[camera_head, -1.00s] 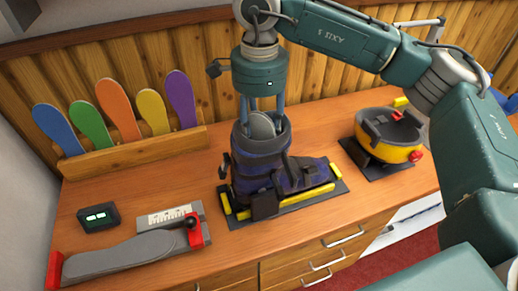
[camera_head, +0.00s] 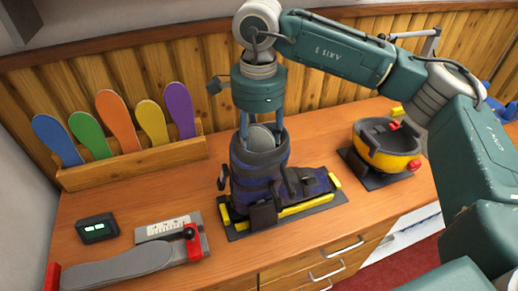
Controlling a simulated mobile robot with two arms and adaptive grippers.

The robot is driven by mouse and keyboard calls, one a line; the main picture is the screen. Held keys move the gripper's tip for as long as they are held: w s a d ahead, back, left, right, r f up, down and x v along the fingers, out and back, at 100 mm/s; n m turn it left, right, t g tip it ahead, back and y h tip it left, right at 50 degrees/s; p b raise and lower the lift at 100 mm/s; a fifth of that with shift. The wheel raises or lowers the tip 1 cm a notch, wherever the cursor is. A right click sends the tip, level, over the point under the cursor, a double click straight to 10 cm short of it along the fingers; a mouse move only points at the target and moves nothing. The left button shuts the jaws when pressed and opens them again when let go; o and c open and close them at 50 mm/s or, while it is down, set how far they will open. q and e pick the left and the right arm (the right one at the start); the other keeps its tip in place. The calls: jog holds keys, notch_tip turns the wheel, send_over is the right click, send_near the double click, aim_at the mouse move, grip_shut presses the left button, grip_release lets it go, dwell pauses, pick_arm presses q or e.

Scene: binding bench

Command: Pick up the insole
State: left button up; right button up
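My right gripper (camera_head: 261,128) points down over the strapped dark blue boot (camera_head: 250,187) on the bench. Its two fingers stand apart at the boot's top opening, and their tips are partly hidden by the boot's cuff. A rounded grey piece (camera_head: 262,138) shows between the fingers inside the opening; I cannot tell whether it is an insole or part of the boot. Blue (camera_head: 57,138), green (camera_head: 88,133), orange (camera_head: 117,120), yellow (camera_head: 152,122) and purple (camera_head: 180,108) insoles stand in a wooden rack (camera_head: 135,165). A grey foot-shaped piece (camera_head: 120,265) lies at the front left. My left gripper is not in view.
The boot sits on a dark plate with yellow bars (camera_head: 292,210). A yellow and black device (camera_head: 388,148) stands at right. Bare bench lies between rack and boot.

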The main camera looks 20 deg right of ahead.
jog(key=shift+s+a+f, duration=0.15)
jog(key=shift+s+f, duration=0.05)
jog(key=shift+s, duration=0.1)
jog(key=shift+c, duration=0.5)
notch_tip(320, 180, up, 8)
jog(key=shift+w+a+f+b, duration=0.1)
jog(key=shift+w+a+b, duration=0.05)
jog(key=shift+b, duration=0.8)
grip_shut()
notch_tip(320, 180, up, 12)
jog(key=p, duration=0.1)
jog(key=shift+d+f, duration=0.2)
jog(key=shift+r, duration=0.1)
notch_tip(320, 180, up, 10)
jog(key=p, duration=1.1)
jog(key=shift+p, duration=0.3)
